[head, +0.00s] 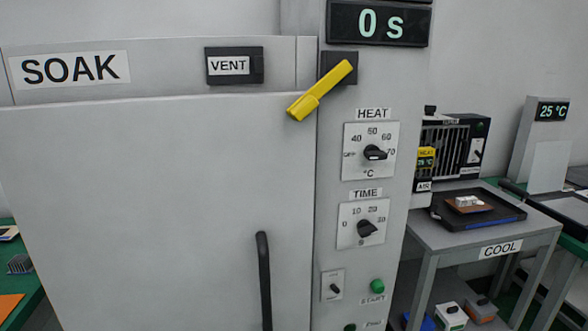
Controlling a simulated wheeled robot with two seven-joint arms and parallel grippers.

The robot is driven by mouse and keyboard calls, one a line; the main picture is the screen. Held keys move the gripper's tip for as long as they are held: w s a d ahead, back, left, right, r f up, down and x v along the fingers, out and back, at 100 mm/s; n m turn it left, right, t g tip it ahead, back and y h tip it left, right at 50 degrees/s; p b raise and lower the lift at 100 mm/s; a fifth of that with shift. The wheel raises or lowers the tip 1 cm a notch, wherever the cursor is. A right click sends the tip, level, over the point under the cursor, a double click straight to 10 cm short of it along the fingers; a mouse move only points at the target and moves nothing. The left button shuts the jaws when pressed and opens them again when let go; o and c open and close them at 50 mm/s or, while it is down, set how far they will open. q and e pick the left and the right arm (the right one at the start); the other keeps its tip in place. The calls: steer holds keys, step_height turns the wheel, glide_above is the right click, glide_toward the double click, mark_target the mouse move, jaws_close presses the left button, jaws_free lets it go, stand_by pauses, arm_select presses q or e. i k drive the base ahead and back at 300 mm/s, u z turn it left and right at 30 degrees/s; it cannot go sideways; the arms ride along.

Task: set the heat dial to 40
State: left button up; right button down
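The heat dial (375,153) is a black knob on a white square plate (370,172) under the label HEAT, on the grey control column right of the SOAK door. Its scale reads OFF at the left, then 40, 50, 60 and 70 clockwise, with °C below. The knob lies roughly level, but its pointer is too small to tell which mark it points at. Neither of my grippers is in view, and nothing covers the dial.
A yellow lever (320,90) slants above the dial, below a display (378,23) reading 0 s. The time dial (367,230) and a green start button (377,286) are below. A black door handle (264,280) stands at left. The COOL table (450,235) is at right.

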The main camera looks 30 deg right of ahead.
mark_target(372, 153)
steer(key=z, duration=1.4)
